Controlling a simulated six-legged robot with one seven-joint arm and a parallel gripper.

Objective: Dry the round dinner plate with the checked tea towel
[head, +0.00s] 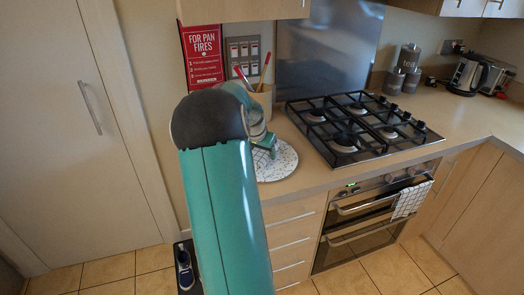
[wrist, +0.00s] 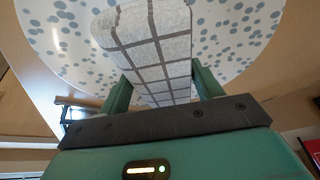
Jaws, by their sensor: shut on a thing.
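The round dinner plate (head: 278,167), white with grey-blue speckles, lies on the counter left of the hob, partly hidden by my arm. It also fills the top of the wrist view (wrist: 255,40). My gripper (head: 266,146) is over the plate. Its green fingers (wrist: 162,88) are shut on a folded grey-white checked cloth, the tea towel (wrist: 160,35). The towel lies across the plate in the wrist view; I cannot tell whether it touches. Only a small part of the towel shows in the head view (head: 262,158).
A utensil pot (head: 261,98) with red handles stands behind the plate. The black gas hob (head: 358,127) is to its right. Another checked cloth (head: 411,199) hangs on the oven handle. A red sign (head: 203,57) is on the wall. A kettle (head: 467,74) stands far right.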

